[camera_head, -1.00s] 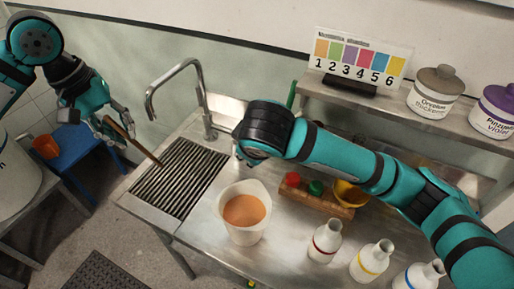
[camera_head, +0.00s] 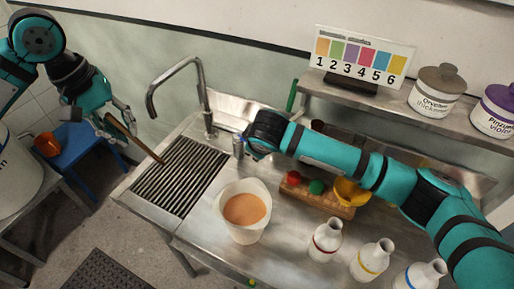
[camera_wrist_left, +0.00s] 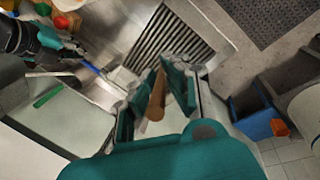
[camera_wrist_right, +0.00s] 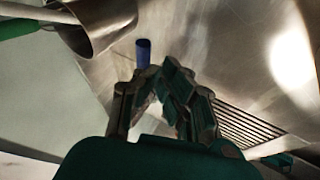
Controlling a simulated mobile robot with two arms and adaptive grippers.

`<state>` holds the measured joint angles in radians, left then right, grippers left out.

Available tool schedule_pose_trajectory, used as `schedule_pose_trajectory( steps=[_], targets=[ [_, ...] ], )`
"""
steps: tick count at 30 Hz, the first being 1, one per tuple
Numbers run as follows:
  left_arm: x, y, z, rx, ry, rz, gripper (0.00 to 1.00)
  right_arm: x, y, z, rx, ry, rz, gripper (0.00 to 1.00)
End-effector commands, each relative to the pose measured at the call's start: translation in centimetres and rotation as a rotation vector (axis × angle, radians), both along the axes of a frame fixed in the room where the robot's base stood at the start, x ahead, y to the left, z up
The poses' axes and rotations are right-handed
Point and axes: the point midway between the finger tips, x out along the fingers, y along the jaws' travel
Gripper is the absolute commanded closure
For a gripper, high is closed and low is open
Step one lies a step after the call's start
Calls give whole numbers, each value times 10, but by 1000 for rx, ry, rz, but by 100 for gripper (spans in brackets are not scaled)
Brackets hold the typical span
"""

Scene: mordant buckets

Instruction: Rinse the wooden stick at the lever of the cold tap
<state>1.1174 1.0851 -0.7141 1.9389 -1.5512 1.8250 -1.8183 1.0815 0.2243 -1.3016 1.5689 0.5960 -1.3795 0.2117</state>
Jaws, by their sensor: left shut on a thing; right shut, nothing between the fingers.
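The wooden stick (camera_head: 146,148) slants down from my left gripper (camera_head: 115,132), its low end over the ribbed drain grate (camera_head: 178,178). In the left wrist view, my left gripper (camera_wrist_left: 162,85) is shut on the stick (camera_wrist_left: 156,98). The curved metal tap (camera_head: 207,105) stands behind the grate. A small grey lever post with blue on it (camera_head: 239,147) stands right of the tap. In the right wrist view a blue lever tip (camera_wrist_right: 143,54) shows just beyond my right gripper (camera_wrist_right: 162,72), which is shut and empty. I cannot tell whether they touch.
A white beaker of orange liquid (camera_head: 245,212) stands right of the grate. A wooden rack (camera_head: 318,196) and several white bottles (camera_head: 325,242) stand farther right. A metal container with handles (camera_wrist_right: 92,32) is near my right gripper. A blue stool (camera_head: 75,155) is at left.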

Motion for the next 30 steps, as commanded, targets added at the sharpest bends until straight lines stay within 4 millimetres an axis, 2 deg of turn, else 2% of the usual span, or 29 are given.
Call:
schedule_pose_trajectory(
  steps=[8, 13, 22, 26, 30],
  targets=[
    [0, 0, 0, 0, 0, 0, 100, 0, 0, 0, 0, 0, 0, 100],
    [0, 0, 0, 0, 0, 0, 100, 11, -7, -2, 2, 3, -3, 100],
    [0, 0, 0, 0, 0, 0, 100, 11, -8, -2, -1, 0, -2, 100],
    [0, 0, 0, 0, 0, 0, 100, 3, -4, 0, -1, 0, 0, 100],
    [0, 0, 0, 0, 0, 0, 100, -20, 8, 5, 2, 2, 6, 100]
  ],
)
